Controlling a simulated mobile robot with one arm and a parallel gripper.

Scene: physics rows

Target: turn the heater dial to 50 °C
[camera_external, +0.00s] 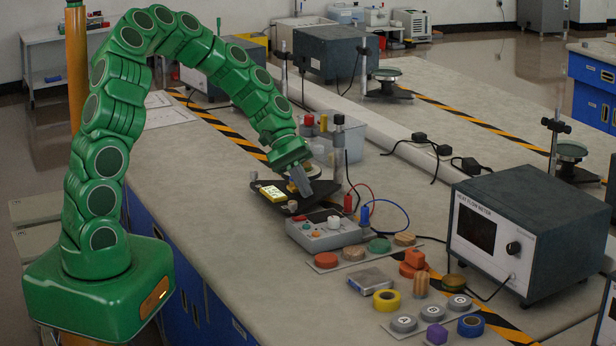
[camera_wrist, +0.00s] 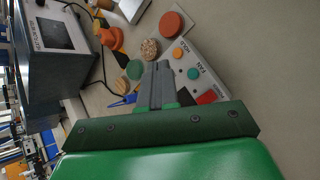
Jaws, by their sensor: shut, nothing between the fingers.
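A grey control box (camera_external: 318,240) stands on the bench in front of my gripper, with an orange button, a teal button and a dark display on top. In the wrist view the box (camera_wrist: 207,75) is partly hidden behind my fingers; its orange button, teal button, red patch and "FAN" and "HOLD" lettering show. My gripper (camera_external: 302,188) is shut and empty, tilted downward above a black stand behind the box. Its closed fingers (camera_wrist: 158,82) also show in the wrist view.
A heat flow meter (camera_external: 478,238) with a black knob stands to the right. Red and blue leads (camera_external: 385,203) run beside the box. Coloured discs (camera_external: 379,246), tape rolls and blocks lie in front of it. A yellow instrument (camera_external: 272,193) is by the black stand.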

